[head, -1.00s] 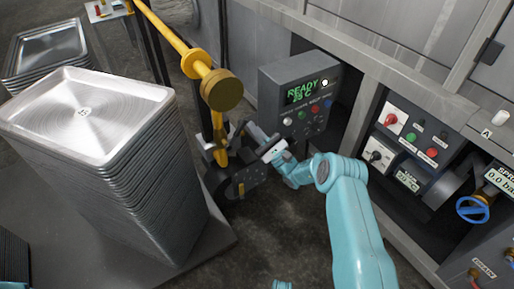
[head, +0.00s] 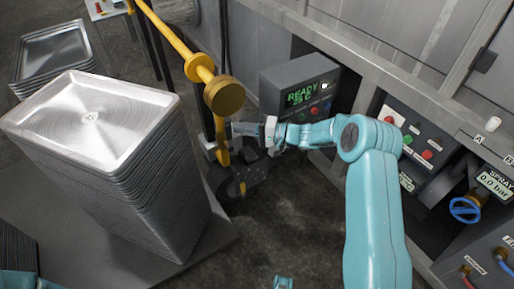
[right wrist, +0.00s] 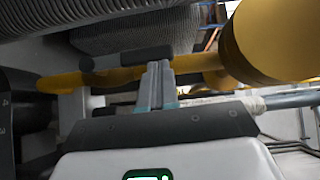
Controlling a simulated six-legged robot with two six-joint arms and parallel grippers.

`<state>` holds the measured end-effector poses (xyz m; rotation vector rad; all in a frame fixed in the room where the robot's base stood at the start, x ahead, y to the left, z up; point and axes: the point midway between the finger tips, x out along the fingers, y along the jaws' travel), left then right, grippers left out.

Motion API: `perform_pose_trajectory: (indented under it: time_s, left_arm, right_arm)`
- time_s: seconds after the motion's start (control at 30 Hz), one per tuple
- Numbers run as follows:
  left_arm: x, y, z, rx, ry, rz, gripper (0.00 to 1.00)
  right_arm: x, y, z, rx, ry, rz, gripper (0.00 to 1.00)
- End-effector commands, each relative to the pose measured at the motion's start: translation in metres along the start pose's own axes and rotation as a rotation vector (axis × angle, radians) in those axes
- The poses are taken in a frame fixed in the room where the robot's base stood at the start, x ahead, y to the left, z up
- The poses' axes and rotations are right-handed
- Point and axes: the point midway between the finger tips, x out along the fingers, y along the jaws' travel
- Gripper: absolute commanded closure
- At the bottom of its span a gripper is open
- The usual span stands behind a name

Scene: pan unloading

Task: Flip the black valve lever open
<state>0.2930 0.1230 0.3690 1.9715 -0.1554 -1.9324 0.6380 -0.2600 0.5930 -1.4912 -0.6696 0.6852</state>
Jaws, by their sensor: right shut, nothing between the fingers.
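In the head view my right gripper (head: 245,128) points left at the yellow post, and the lever cannot be made out clearly there.
A tall stack of metal trays (head: 88,116) stands left of the yellow post (head: 220,135), which carries a round yellow end (head: 223,95). A grey READY control box (head: 300,85) is close behind my right gripper. Panels with a blue valve wheel (head: 465,209) line the right.

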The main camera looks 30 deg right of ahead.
Motion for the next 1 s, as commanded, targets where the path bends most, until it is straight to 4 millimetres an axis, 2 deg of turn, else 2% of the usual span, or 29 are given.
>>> perform_pose_trajectory:
  time_s: [0.67, 0.83, 1.0]
  left_arm:
    - [-0.002, 0.001, 0.000, 0.000, -0.001, 0.000, 1.00]
    - [-0.007, 0.003, 0.001, 0.003, -0.003, 0.000, 1.00]
    - [-0.013, 0.007, 0.003, 0.008, -0.008, 0.001, 1.00]
  right_arm:
    - [0.002, -0.001, 0.003, -0.014, -0.006, 0.014, 1.00]
    - [-0.023, -0.003, 0.002, -0.014, 0.000, 0.015, 1.00]
    - [-0.065, -0.004, 0.001, -0.014, 0.004, 0.015, 1.00]
